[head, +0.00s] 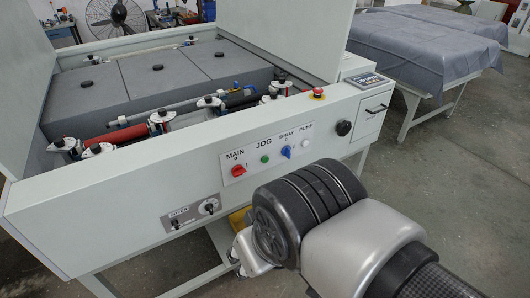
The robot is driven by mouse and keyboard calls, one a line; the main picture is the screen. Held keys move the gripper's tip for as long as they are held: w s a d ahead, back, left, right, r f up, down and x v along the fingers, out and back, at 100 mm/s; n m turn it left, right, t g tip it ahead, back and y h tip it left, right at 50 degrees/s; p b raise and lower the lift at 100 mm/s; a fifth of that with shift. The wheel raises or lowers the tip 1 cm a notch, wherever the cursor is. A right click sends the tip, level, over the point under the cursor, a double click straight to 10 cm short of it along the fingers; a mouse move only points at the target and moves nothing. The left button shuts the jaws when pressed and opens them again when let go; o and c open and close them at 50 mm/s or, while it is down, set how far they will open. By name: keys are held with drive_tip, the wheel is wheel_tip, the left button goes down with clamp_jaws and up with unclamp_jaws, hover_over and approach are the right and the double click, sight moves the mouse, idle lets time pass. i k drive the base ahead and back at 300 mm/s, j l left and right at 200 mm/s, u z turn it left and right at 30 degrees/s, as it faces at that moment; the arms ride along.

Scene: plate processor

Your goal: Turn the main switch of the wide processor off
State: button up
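The wide processor (120,215) is a pale grey machine with an open top, filling the left and middle of the head view. Its white control panel (265,157) is on the front face. The main switch (238,171) is a red knob under the label MAIN, with small marks above and to its right. Its exact setting is too small to tell. My gripper (240,258) is below the panel, apart from the switch and in front of the machine's legs. The gripper is partly hidden by my wrist, so its opening is unclear.
Beside the main switch are a green JOG button (265,159), a blue SPRAY knob (286,152) and a white PUMP button (305,143). A lower grey panel (192,213) has black switches. A red emergency button (318,93) sits on the top edge. Covered tables (425,45) stand back right.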

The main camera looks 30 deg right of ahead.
sight(237, 171)
drive_tip(key=j+z, duration=0.15)
drive_tip(key=j, duration=1.15)
drive_tip(key=i, duration=0.05)
